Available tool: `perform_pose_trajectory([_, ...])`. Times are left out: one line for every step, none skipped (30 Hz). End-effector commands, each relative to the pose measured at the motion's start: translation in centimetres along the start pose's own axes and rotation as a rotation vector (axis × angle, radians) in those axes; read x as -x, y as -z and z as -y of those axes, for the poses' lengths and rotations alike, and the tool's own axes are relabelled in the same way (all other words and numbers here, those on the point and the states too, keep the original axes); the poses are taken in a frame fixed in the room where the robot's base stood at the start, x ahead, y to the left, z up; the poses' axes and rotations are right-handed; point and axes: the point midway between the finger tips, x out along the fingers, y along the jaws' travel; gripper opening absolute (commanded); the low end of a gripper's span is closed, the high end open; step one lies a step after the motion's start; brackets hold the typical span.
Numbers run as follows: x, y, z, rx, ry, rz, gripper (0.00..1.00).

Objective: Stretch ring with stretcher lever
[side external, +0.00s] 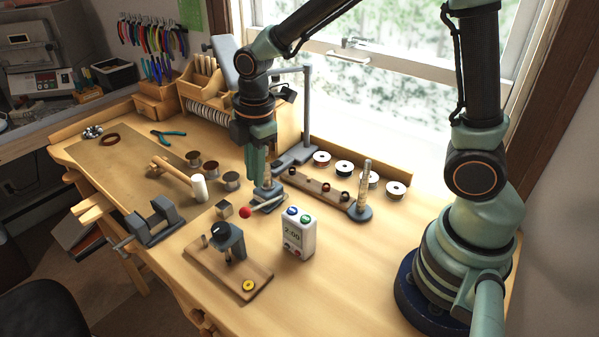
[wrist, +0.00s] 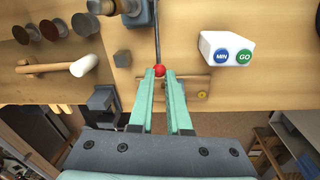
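The stretcher lever is a thin grey rod ending in a red ball knob (side external: 245,212); the rod runs out from the blue-grey stretcher base (side external: 269,196). In the wrist view the red knob (wrist: 158,71) lies at the tips of my gripper (wrist: 163,75), with the rod leading away behind it. My gripper (side external: 261,180) points down over the stretcher in the side view. Its two fingers stand apart with a gap between them, and I see nothing held. Whether a finger touches the knob I cannot tell. Small rings (side external: 326,187) appear on a wooden strip; I make out none on the stretcher.
A white timer (side external: 296,236) reading 2:00 stands right of the knob. A clamp-like tool on a wooden board (side external: 256,277) stands in front. A hammer (side external: 198,188), small metal block (side external: 224,209) and vise (side external: 160,220) lie left. A ring mandrel (side external: 363,185) stands behind right.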

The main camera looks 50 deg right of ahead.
Motion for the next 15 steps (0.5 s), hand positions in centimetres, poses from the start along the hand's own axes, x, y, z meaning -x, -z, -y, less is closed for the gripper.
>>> perform_pose_trajectory([0.2,0.0,0.0,-0.023,-0.005,-0.002,0.0])
perform_pose_trajectory([0.4,0.0,0.0,-0.047,-0.009,-0.004,0.0])
perform_pose_trajectory([0.7,-0.1,0.1,-0.09,-0.018,-0.008,0.0])
perform_pose_trajectory([1.0,-0.1,0.1,-0.132,-0.026,-0.012,0.0])
perform_pose_trajectory([1.4,-0.1,0.1,-0.181,-0.034,-0.017,0.0])
perform_pose_trajectory([1.9,-0.2,0.2,-0.258,-0.046,-0.025,0.0])
perform_pose_trajectory([2.3,-0.2,0.3,-0.321,-0.056,-0.033,0.0])
perform_pose_trajectory([2.7,-0.2,0.4,-0.388,-0.066,-0.042,0.0])
perform_pose_trajectory([3.3,-0.3,0.5,-0.48,-0.078,-0.055,0.0])
perform_pose_trajectory([3.7,-0.4,0.6,-0.55,-0.087,-0.066,0.0])
perform_pose_trajectory([4.1,-0.4,0.7,-0.619,-0.094,-0.077,0.0])
perform_pose_trajectory([4.7,-0.5,0.9,-0.711,-0.104,-0.093,0.0])
perform_pose_trajectory([5.0,-0.6,1.0,-0.78,-0.11,-0.105,0.0])
perform_pose_trajectory([5.4,-0.6,1.1,-0.847,-0.115,-0.118,0.0])
perform_pose_trajectory([5.8,-0.7,1.3,-0.933,-0.122,-0.135,0.0])
